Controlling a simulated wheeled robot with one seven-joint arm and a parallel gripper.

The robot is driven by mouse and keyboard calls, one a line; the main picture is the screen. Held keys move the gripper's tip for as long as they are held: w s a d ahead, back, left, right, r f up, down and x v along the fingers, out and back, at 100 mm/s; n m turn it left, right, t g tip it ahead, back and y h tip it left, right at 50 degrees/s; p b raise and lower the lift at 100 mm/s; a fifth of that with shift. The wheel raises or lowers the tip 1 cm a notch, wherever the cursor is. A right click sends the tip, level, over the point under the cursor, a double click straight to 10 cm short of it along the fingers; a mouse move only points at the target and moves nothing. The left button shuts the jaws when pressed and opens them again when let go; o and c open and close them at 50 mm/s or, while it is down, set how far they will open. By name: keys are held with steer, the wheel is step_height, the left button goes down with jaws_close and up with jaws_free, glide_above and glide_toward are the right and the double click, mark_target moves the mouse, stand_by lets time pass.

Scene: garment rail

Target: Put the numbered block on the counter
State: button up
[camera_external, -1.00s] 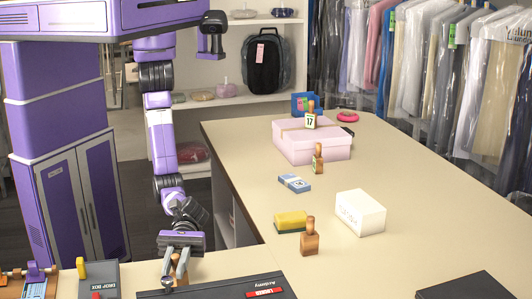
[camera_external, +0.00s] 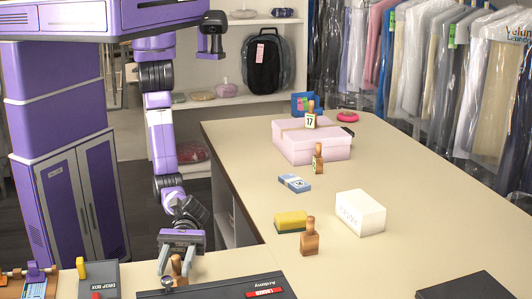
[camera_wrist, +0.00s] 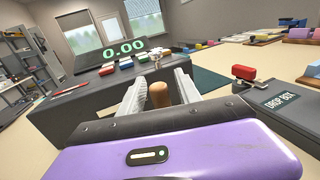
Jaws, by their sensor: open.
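A block with a wooden knob and the number 17 (camera_external: 310,121) on its face stands on top of the pink box (camera_external: 310,150) on the counter (camera_external: 420,215). My gripper (camera_external: 178,262) is low over the near left part of the counter, far from that block. Its fingers are open on either side of another wooden knob (camera_external: 176,266), which also shows in the wrist view (camera_wrist: 160,94) between the fingertips. I cannot tell whether they touch it. The lower part of that piece is hidden, so I cannot see any number on it.
Similar wooden pieces (camera_external: 318,158) (camera_external: 309,238) stand on the counter, with a yellow sponge (camera_external: 290,221), a blue-white packet (camera_external: 294,183) and a white box (camera_external: 360,213). Beside my gripper are a drop box (camera_external: 101,278) and a dark-topped unit (camera_external: 210,289). The counter's right side is largely clear.

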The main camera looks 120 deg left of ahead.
steer(key=v, duration=1.1)
steer(key=shift+a, duration=0.1)
